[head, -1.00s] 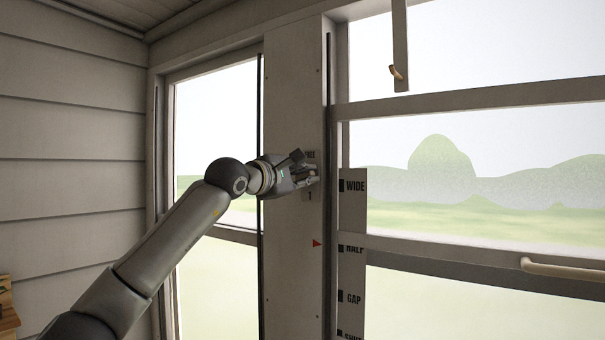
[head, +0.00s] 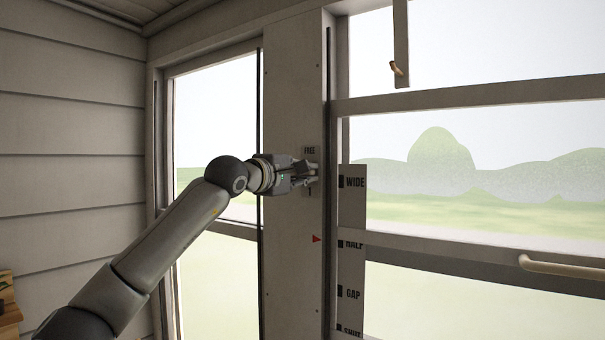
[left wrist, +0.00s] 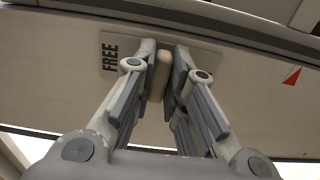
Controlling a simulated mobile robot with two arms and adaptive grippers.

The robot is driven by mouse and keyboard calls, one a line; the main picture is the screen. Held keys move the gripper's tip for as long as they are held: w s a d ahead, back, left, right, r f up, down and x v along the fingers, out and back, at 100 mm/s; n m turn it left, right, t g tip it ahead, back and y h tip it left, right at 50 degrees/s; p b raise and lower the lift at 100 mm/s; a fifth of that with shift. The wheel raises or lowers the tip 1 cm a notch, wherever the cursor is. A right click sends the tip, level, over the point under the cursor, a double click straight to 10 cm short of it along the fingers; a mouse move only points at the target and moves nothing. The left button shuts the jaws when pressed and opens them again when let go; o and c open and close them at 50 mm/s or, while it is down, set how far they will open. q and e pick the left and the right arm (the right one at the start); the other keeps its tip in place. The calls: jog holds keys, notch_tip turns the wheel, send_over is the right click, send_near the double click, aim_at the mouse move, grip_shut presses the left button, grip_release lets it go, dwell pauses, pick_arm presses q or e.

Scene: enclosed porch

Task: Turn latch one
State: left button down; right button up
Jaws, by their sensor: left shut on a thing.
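The latch one plate (head: 310,151) is on the pale post between the windows, with "FREE" at its top and "1" below. My left gripper (head: 312,172) is in front of the plate and hides most of the latch. In the left wrist view the cream latch handle (left wrist: 159,78) lies between the two fingertips (left wrist: 160,72), which are shut on it. The "FREE" lettering (left wrist: 110,57) is beside the handle there, turned on its side. My right gripper is not in view.
A strip marked WIDE, HALF and GAP (head: 352,210) runs down beside the right window. A red triangle (head: 317,239) is on the post below the latch. A sash handle (head: 562,268) is at right, and another cream-handled latch (head: 397,69) hangs above.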

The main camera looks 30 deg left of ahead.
pick_arm(q)
jog(key=shift+f, duration=0.1)
jog(key=c, duration=1.5)
grip_release()
jog(key=shift+d, duration=0.1)
jog(key=shift+o, duration=0.2)
jog(key=shift+s, duration=0.1)
jog(key=s+a, duration=0.1)
jog(key=s, duration=1)
jog(key=shift+s+a, duration=0.35)
jog(key=shift+s, duration=0.05)
